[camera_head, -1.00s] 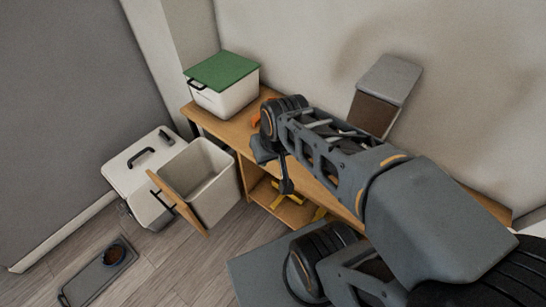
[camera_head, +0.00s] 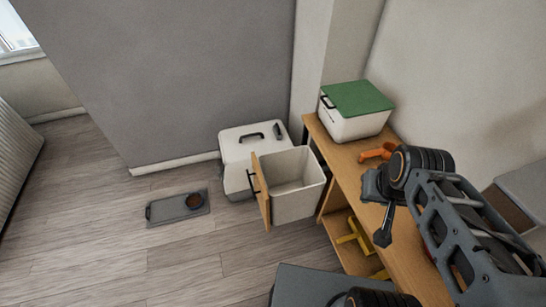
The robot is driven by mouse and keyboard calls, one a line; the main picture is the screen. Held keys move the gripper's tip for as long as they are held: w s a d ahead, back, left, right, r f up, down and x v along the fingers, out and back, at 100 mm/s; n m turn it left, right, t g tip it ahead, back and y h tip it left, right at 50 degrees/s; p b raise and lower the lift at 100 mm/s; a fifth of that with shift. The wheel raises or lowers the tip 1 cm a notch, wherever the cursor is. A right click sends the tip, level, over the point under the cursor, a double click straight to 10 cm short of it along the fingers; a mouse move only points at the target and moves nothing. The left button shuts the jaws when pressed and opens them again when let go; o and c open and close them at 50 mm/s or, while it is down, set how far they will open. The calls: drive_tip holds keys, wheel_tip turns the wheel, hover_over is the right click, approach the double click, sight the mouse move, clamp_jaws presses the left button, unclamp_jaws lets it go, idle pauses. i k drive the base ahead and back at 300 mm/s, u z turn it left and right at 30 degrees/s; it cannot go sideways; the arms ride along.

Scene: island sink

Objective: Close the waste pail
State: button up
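The cream waste pail (camera_head: 298,192) stands on the floor left of the wooden bench, with its top open and its inside showing empty. A wooden panel (camera_head: 262,190) with a black handle (camera_head: 252,182) stands steeply along the pail's left side, off the opening. How the panel joins the pail is not clear. My gripper (camera_head: 382,232) is at the end of my arm, above the bench and to the right of the pail, apart from it. Its fingers are small and dark, so I cannot see their opening.
A white lidded box (camera_head: 240,147) sits behind the pail. A white box with a green lid (camera_head: 356,100) and an orange object (camera_head: 376,152) rest on the bench (camera_head: 346,160). A grey tray (camera_head: 165,209) with a bowl (camera_head: 194,200) lies on the floor. The left floor is mostly clear.

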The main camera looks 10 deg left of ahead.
sight(283, 188)
drive_tip(key=u, duration=0.45)
drive_tip(key=k, duration=1.05)
drive_tip(key=u, duration=1.3)
drive_tip(key=i, duration=1.05)
drive_tip(key=z, duration=0.95)
drive_tip(key=i, duration=0.4)
drive_tip(key=u, duration=0.15)
drive_tip(key=k, duration=1.2)
drive_tip(key=z, duration=0.15)
drive_tip(key=i, duration=1.4)
drive_tip(key=u, duration=0.55)
